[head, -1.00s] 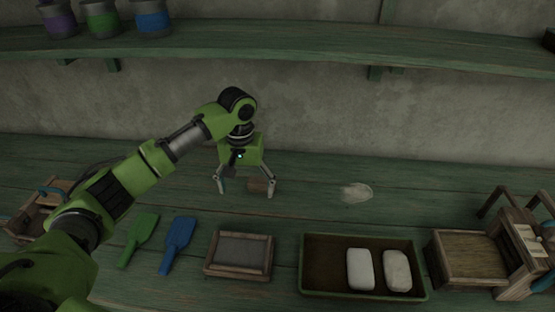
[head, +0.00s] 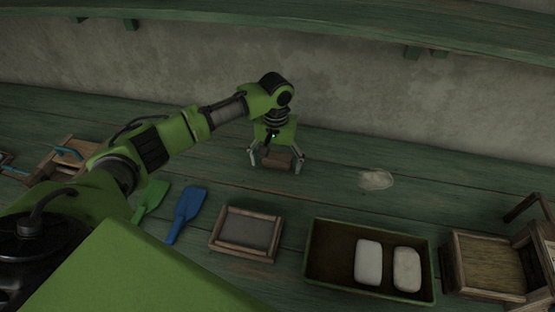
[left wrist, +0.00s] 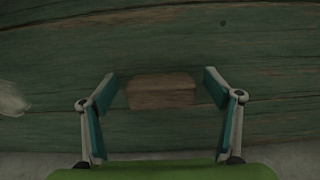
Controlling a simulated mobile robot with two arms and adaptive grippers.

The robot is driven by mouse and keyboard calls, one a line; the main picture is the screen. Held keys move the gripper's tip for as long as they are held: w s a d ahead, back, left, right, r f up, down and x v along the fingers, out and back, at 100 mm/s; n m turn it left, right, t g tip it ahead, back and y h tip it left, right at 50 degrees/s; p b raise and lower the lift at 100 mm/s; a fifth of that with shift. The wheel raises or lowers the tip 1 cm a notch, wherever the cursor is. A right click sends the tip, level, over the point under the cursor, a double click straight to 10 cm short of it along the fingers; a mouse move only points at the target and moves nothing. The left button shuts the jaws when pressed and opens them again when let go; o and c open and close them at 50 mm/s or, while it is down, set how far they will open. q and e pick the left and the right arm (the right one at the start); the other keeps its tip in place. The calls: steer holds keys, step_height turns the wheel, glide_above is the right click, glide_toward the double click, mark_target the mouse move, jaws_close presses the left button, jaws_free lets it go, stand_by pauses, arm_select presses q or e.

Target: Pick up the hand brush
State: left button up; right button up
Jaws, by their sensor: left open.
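The hand brush (head: 277,163) shows as a small brown wooden block lying on the green bench, near the wall. In the left wrist view the brown block (left wrist: 161,90) lies between the fingers, with a gap on each side. My left gripper (head: 275,168) is open and points down over the block, one finger on each side of it. In the left wrist view its teal-padded fingers (left wrist: 160,92) are spread wide. The block's bristles are not visible. My right gripper is not in view.
A framed grey screen (head: 247,233), blue paddle (head: 186,213) and green paddle (head: 151,198) lie in front. A green tray (head: 325,277) holds two white blocks. A pale patch (head: 376,180) lies to the right. A shelf (head: 340,22) runs above.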

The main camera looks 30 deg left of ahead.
mark_target(276, 161)
arm_select(q)
steer(key=c, duration=1.2)
steer(key=shift+c, duration=0.2)
steer(key=shift+r, duration=0.15)
steer(key=shift+r, duration=0.2)
step_height(276, 161, up, 2)
steer(key=shift+w+r+b, duration=0.1)
steer(key=shift+r+b, duration=0.1)
steer(key=shift+b, duration=0.2)
steer(key=s+r, duration=1)
steer(key=s, duration=0.4)
steer(key=shift+s+a, duration=0.1)
